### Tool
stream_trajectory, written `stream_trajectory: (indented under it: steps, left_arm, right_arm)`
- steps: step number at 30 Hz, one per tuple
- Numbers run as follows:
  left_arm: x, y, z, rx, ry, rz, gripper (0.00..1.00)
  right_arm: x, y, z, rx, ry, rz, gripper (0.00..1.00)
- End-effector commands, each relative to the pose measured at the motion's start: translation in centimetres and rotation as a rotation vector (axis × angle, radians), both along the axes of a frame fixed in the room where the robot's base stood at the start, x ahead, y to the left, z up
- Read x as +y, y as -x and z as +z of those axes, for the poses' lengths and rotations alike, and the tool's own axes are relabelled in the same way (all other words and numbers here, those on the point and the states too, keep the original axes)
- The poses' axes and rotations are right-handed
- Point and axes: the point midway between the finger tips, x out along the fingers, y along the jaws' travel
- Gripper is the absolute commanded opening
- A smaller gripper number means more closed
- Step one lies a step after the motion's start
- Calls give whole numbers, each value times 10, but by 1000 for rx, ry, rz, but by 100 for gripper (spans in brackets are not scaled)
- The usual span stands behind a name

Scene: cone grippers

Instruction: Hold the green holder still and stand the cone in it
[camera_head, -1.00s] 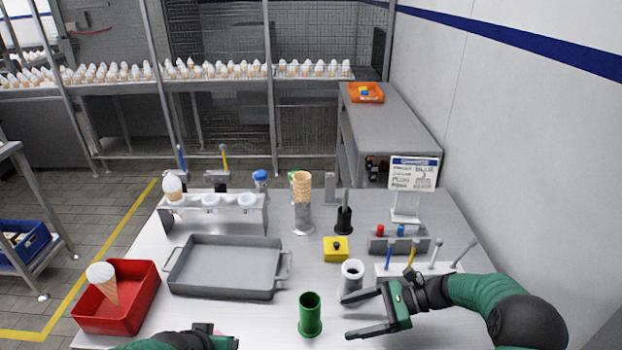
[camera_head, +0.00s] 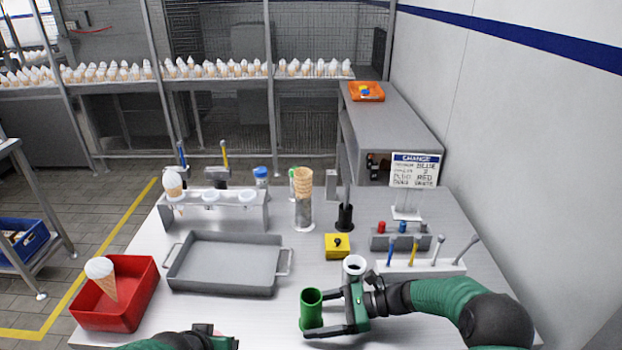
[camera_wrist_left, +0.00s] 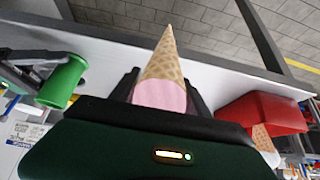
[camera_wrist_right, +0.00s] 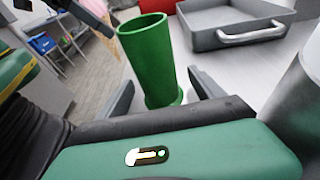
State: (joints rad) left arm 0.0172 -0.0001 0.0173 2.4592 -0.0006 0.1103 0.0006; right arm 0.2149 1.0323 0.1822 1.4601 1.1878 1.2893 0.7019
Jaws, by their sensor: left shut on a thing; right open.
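The green holder (camera_head: 311,309) is an open upright tube standing on the table near its front edge. My right gripper (camera_head: 318,314) is open with a finger on either side of the holder; the right wrist view also shows the holder (camera_wrist_right: 147,60) between the spread fingers. My left gripper (camera_wrist_left: 163,95) is shut on a cone (camera_wrist_left: 166,62) with pink ice cream, its wafer tip pointing away from the wrist. The holder (camera_wrist_left: 62,83) shows to the left in the left wrist view. In the head view the left gripper (camera_head: 215,338) is cut off at the bottom edge and its cone is mostly hidden.
A grey tray (camera_head: 222,265) lies left of the holder. A red bin (camera_head: 115,295) with a white-topped cone is at far left. A white cup (camera_head: 354,268), a yellow block (camera_head: 337,246) and a tool rack (camera_head: 425,267) stand behind the right gripper.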

Motion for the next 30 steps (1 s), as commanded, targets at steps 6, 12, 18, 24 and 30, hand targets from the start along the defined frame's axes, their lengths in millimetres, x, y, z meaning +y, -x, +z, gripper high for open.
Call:
stream_trajectory:
  steps: [6,12,18,24,30]
  left_arm:
    - [0,0,0,0,0,0,35]
    - [0,0,0,0,0,0,35]
    - [0,0,0,0,0,0,35]
    - [0,0,0,0,0,0,35]
    - [0,0,0,0,0,0,35]
  right_arm:
    - [0,0,0,0,0,0,73]
    - [0,0,0,-1,0,0,47]
    - [0,0,0,-1,0,0,44]
    - [0,0,0,-1,0,0,18]
    - [0,0,0,-1,0,0,0]
